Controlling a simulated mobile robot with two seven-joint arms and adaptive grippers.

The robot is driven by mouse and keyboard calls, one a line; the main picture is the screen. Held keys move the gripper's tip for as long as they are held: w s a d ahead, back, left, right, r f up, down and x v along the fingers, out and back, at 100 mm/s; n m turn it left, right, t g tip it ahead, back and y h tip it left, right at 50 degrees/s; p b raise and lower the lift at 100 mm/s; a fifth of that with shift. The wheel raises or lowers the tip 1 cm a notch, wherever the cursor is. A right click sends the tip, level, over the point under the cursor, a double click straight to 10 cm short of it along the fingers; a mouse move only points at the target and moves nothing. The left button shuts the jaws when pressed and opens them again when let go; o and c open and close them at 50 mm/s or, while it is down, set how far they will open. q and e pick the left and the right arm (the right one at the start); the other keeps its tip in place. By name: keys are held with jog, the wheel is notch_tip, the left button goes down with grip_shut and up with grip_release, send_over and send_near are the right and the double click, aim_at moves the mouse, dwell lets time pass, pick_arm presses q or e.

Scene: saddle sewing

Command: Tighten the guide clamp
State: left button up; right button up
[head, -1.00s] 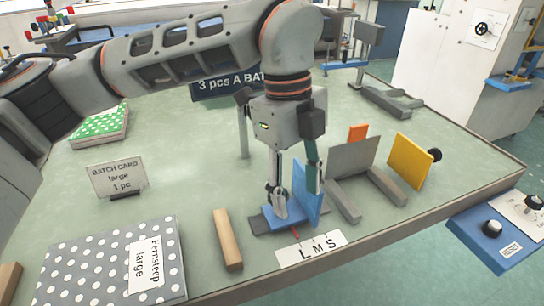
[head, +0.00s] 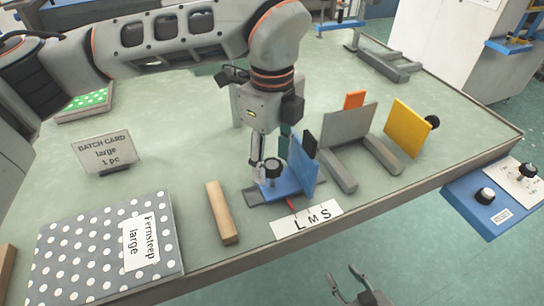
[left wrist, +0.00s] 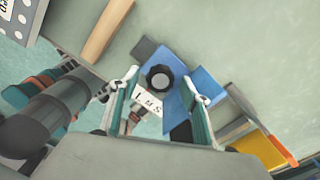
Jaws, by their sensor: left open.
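The blue guide (head: 303,168) stands upright on its blue base (head: 283,189), with a black round clamp knob (head: 271,167) on the base. A thin red pointer (head: 291,206) reaches toward the L end of the L M S label (head: 307,219). My left gripper (head: 270,160) is open at the guide, pointing down. In the left wrist view, the knob (left wrist: 160,78) shows beyond and between the open fingertips (left wrist: 166,84); contact cannot be told. My right gripper (head: 349,272) is at the bottom edge, fingers apart and empty, partly cut off.
A wooden bar (head: 221,212) lies left of the guide, beside the dotted Fernsteep pack (head: 80,245). A batch card (head: 105,151) reads "large 1 pc". A grey fixture (head: 349,137) and yellow plate (head: 406,128) stand to the right. A blue control box (head: 490,214) sits by the table edge.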

pick_arm(q)
jog(key=shift+c, duration=0.5)
jog(key=c, duration=1)
jog(key=shift+f, duration=0.1)
